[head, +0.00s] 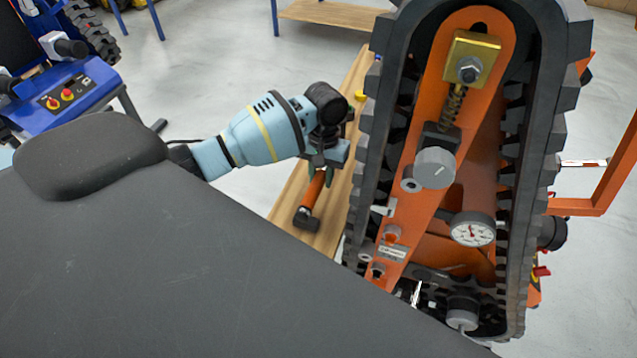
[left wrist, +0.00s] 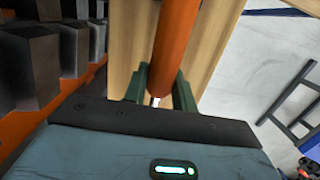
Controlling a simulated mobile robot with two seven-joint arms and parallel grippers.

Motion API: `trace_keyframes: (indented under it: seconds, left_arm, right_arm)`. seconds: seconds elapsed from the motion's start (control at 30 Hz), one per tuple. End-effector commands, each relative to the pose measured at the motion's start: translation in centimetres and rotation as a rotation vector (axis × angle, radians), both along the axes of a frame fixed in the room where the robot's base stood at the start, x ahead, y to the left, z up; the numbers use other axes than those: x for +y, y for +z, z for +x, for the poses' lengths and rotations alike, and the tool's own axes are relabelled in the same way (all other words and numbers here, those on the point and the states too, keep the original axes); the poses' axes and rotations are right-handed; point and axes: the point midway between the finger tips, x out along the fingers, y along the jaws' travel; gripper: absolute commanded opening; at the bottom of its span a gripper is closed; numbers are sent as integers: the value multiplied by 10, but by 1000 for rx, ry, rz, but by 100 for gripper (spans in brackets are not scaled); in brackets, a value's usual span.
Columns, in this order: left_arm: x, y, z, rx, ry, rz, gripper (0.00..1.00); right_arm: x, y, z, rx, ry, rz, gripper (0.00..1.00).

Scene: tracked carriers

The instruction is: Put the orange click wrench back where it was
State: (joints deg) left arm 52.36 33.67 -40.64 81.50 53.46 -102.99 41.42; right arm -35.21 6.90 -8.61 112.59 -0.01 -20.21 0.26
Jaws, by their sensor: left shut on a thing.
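The orange click wrench (head: 314,189) has an orange handle and a dark head, which points down and toward me in the head view. My left gripper (head: 326,165) is shut on its handle near the upper end. In the left wrist view the orange handle (left wrist: 175,45) runs between the two green fingers of my left gripper (left wrist: 160,88). A long wooden plank (head: 278,208) lies behind and below the wrench. I cannot tell whether the wrench touches the plank. My right gripper is not in view.
A tracked carrier's upright black track and orange frame (head: 440,215) stand close to the right of my left gripper, with a gauge (head: 472,229) on it. A small yellow thing (head: 360,95) shows by the plank. A blue control box (head: 70,95) stands far left.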

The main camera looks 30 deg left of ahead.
Motion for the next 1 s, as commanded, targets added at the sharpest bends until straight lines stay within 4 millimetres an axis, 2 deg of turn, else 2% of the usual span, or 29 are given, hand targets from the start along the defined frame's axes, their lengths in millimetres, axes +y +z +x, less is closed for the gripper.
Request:
trace_keyframes:
  seconds: [0.1,0.17,0.57,0.6,0.73,1.0]
  left_arm:
    - [3,-24,-1,5,4,4,0]
    - [3,-31,-1,5,4,3,0]
    - [3,-34,0,0,4,3,0]
    - [3,-35,0,1,4,3,31]
    - [3,-35,0,1,3,3,48]
    - [4,-34,0,1,3,3,48]
  right_arm:
    - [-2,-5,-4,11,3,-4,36]
    - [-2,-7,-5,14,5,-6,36]
    - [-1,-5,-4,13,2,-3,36]
    - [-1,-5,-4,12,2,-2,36]
    - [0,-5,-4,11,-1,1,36]
    - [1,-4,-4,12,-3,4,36]
